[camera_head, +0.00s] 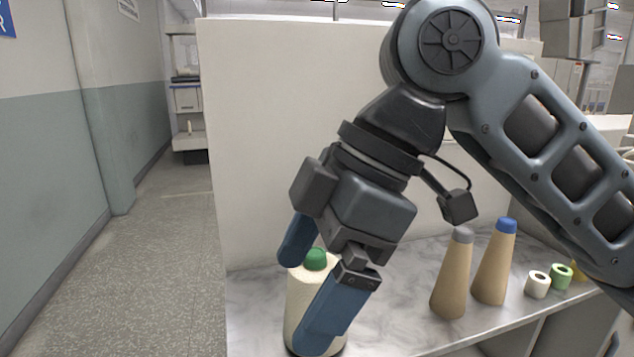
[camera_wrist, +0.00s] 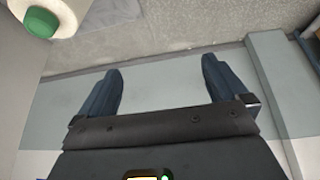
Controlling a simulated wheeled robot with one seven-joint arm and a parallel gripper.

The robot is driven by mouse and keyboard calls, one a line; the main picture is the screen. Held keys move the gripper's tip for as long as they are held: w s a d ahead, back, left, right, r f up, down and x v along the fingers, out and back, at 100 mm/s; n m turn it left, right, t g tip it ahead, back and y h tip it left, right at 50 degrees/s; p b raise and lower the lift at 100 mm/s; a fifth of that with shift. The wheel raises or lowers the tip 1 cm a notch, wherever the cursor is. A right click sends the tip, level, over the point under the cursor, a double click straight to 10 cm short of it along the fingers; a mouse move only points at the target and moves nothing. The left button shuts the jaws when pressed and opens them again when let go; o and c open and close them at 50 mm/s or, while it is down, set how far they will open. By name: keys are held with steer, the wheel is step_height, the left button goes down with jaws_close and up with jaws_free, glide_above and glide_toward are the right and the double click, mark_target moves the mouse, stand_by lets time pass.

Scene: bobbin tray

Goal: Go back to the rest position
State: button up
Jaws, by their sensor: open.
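My gripper (camera_head: 309,290) is open, with its two blue fingers apart and pointing down in the head view. In the wrist view my gripper (camera_wrist: 162,92) shows nothing between its fingers. A cream bobbin with a green top (camera_head: 298,292) stands upright on the marble-look table, partly hidden behind one finger. It also shows at the top left of the wrist view, where its green cap (camera_wrist: 41,22) is visible. I cannot tell from these frames whether a finger touches it.
Two tan cones, one grey-topped (camera_head: 452,278) and one blue-topped (camera_head: 494,265), stand to the right. A white roll (camera_head: 537,285) and a green roll (camera_head: 560,276) lie beyond them. A white panel (camera_head: 290,130) rises behind the table (camera_head: 395,325). Open floor (camera_head: 165,260) is left.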

steer(key=w+a+f+m+t+y, duration=0.2)
steer(key=a+m+t+y, duration=0.2)
steer(key=a+m+y, duration=0.5)
steer(key=s+d+f+m+t+h+p, duration=0.1)
steer(key=s+d+f+m+t+h, duration=0.3)
steer(key=d+f+m+t, duration=0.35)
steer(key=s+d+f+m+t+h, duration=0.45)
steer(key=d+f+m, duration=0.25)
steer(key=d+f, duration=0.25)
steer(key=s+d+h, duration=0.2)
steer(key=s+d, duration=0.2)
steer(key=s, duration=0.3)
steer(key=s+d+f+n+h, duration=0.1)
steer(key=s+d+h, duration=0.1)
steer(key=s+d, duration=0.3)
steer(key=s+d+n+h, duration=0.1)
steer(key=s+d, duration=0.4)
steer(key=s, duration=0.6)
steer(key=shift+f+h, duration=0.4)
steer(key=shift+h, duration=0.05)
steer(key=shift+n, duration=0.25)
